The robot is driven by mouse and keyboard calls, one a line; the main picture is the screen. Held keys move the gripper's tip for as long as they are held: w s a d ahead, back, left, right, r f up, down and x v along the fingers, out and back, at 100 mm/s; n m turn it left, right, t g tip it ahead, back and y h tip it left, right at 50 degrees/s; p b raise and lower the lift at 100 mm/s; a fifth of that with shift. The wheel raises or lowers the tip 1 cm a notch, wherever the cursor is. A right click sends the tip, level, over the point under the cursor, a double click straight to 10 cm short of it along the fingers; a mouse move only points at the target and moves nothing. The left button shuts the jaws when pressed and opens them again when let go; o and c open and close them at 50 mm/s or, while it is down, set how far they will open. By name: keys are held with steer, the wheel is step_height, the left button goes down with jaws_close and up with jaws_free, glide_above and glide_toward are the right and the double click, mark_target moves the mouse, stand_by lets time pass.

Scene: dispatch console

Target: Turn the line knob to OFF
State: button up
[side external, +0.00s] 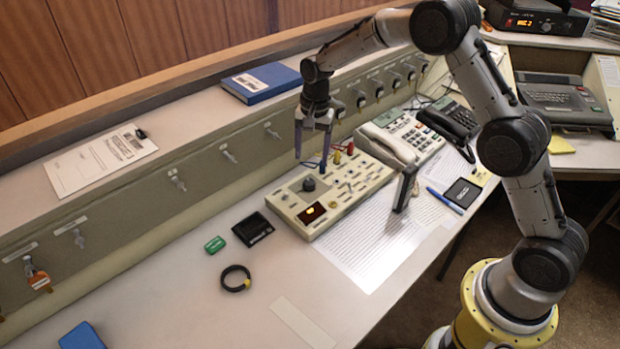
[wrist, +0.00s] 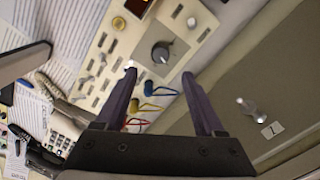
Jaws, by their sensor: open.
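The line knob, a dark round knob (side external: 309,184), stands on the top of a cream console box (side external: 300,207). It also shows in the wrist view (wrist: 160,53), where a pale mark shows on it, but I cannot read its setting or any OFF label. My gripper (side external: 311,164) is open and empty, pointing down above the knob. In the wrist view the two fingertips (wrist: 159,74) are spread wide, with the knob just beyond the gap between them. The fingers look apart from the knob.
A lit red display (side external: 312,213) sits near the knob. Red, yellow and blue plugs with wire loops (wrist: 152,88) rise close to the fingers. A dark upright post (side external: 404,188) and a cream telephone (side external: 400,135) stand to the right.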

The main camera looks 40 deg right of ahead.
mark_target(310, 181)
steer(key=f, duration=0.9)
steer(key=shift+w+a, duration=0.15)
steer(key=shift+w, duration=0.05)
jaws_close()
